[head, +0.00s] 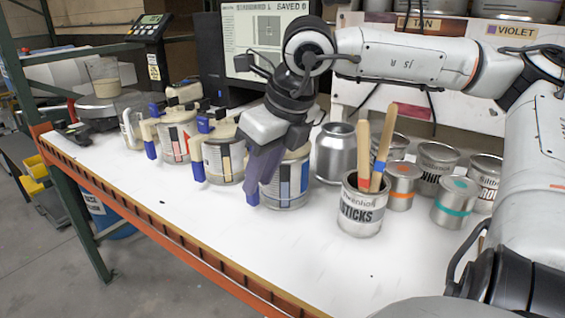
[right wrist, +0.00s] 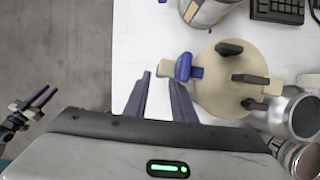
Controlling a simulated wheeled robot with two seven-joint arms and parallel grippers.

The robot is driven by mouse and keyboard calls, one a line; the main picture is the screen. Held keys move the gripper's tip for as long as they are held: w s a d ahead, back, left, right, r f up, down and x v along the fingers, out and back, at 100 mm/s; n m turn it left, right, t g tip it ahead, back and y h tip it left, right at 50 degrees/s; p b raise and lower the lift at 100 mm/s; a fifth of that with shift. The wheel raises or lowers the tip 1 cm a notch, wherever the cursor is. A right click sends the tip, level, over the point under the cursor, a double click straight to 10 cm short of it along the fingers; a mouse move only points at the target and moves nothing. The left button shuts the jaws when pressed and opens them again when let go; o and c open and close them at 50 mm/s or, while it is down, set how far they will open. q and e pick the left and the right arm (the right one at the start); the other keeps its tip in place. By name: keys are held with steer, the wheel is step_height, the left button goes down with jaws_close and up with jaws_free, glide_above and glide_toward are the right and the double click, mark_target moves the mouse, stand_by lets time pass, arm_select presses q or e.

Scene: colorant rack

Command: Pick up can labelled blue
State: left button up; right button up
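Three paint cans with cream lids and blue levers stand in a row on the white table. The nearest can (head: 293,182) has dark and light blue stripes on its label; I cannot read its name. The middle can (head: 222,163) and far can (head: 178,143) also carry striped labels. My right gripper (head: 262,168) points down at the left side of the nearest can and partly hides it. In the right wrist view its fingers (right wrist: 160,95) are apart, with the blue lever (right wrist: 184,67) near the right fingertip. My left gripper (right wrist: 40,98) is over the floor, fingers apart.
A tin of stir sticks (head: 360,210), a bare metal can (head: 336,155) and several small tins, one with a teal band (head: 455,203), stand to the right. A monitor (head: 262,40) stands behind. The table front is clear.

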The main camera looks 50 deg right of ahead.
mark_target(257, 192)
steer(key=x, duration=0.5)
steer(key=shift+s+d+f, duration=0.1)
steer(key=shift+s+d, duration=0.05)
steer(key=shift+s, duration=0.1)
steer(key=shift+c, duration=0.3)
jaws_close()
stand_by(0.7)
steer(key=shift+w, duration=0.15)
